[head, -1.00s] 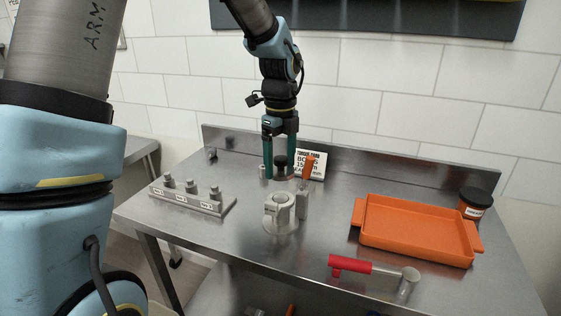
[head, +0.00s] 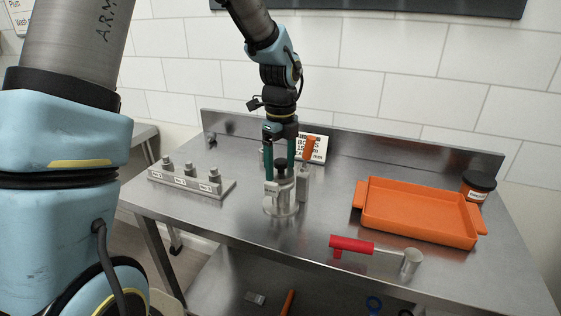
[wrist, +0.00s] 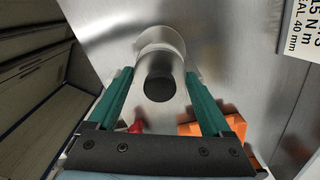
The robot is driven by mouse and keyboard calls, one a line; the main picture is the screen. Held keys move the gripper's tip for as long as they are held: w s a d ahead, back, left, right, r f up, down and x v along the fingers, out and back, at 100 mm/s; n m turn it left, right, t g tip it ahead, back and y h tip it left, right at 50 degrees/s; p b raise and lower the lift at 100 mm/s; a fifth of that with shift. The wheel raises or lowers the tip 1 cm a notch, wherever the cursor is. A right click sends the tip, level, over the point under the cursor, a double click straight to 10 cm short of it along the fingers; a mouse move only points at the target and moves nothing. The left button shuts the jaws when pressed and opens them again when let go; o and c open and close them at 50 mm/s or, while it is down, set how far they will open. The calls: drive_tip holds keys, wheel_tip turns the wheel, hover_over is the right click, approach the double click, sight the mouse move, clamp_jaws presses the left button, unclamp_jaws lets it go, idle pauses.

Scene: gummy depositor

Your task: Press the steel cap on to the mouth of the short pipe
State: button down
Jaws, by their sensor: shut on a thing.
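My gripper (head: 281,178) points down over the short pipe (head: 284,204), which stands upright on a round base near the middle of the steel table. The jaws are shut on the steel cap, whose black top (head: 281,164) shows between the fingers. In the wrist view my gripper (wrist: 159,74) has one green finger on each side of the dark round top (wrist: 160,88), with bright steel around and beyond it. The cap is in line with the pipe mouth in the head view. The fingers hide the joint, so I cannot tell whether cap and pipe touch.
A grey post with an orange handle (head: 309,150) stands close to the right of the pipe, with a printed card behind. A rack (head: 192,184) of steel fittings is left. The orange tray (head: 357,203), a black-lidded jar (head: 478,188) and a red-handled tool (head: 352,244) are right.

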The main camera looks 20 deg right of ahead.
sight(280, 160)
drive_tip(key=shift+f, duration=0.15)
idle(0.3)
drive_tip(key=shift+f, duration=0.25)
unclamp_jaws()
drive_tip(key=shift+r, duration=0.1)
wheel_tip(280, 160, up, 11)
drive_tip(key=b, duration=0.2)
drive_tip(key=shift+b, duration=0.35)
